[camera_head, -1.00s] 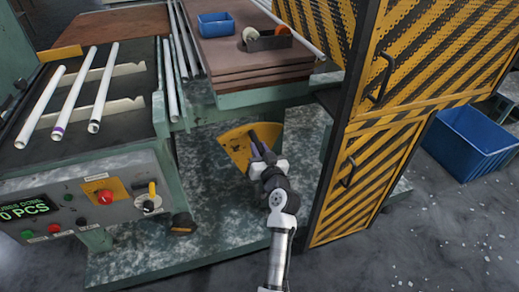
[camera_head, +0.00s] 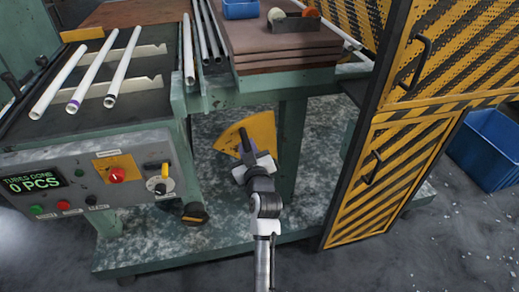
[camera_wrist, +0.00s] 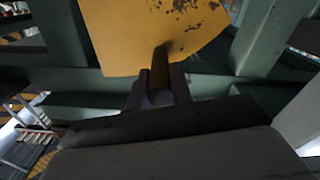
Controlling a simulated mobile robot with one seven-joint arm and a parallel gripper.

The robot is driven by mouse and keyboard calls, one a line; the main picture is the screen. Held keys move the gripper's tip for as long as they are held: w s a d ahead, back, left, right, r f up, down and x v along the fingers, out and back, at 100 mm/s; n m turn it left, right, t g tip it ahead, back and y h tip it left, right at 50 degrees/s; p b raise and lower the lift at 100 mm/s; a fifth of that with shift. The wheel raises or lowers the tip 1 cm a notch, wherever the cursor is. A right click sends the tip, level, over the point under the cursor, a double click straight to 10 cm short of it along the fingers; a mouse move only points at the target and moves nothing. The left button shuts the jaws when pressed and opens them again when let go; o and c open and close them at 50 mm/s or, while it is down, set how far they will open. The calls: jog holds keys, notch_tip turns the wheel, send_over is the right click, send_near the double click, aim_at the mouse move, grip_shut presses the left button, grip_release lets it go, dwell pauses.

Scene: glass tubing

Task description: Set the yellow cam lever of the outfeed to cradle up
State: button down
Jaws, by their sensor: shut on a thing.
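A yellow fan-shaped plate (camera_head: 260,130), which looks like the cam of the lever, sits under the outfeed bench beside a green leg. A dark round lever handle (camera_head: 245,142) stands out in front of it. My gripper (camera_head: 248,160) is at this handle, and its fingers partly hide it. In the wrist view the yellow plate (camera_wrist: 150,30) fills the top middle, and the handle (camera_wrist: 160,70) runs down between the two fingers. My gripper (camera_wrist: 158,95) is shut on the handle. I see no readable position marks on the plate.
A control panel (camera_head: 95,180) with a display reading 0 PCS and a small knob is at left. White tubes (camera_head: 82,75) lie on a rack above it. A yellow-black striped guard door (camera_head: 385,180) stands close on the right. A blue bin (camera_head: 490,150) is beyond it.

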jog(key=shift+s+a+f+n+b, duration=0.3)
jog(key=shift+a+f+n+b, duration=0.3)
jog(key=shift+a, duration=0.2)
jog(key=shift+s+a+f+n+b, duration=0.25)
jog(key=shift+a+f+n+b, duration=0.3)
jog(key=shift+a, duration=0.25)
jog(key=c, duration=1.3)
grip_release()
jog(key=shift+o, duration=0.2)
jog(key=shift+s, duration=0.15)
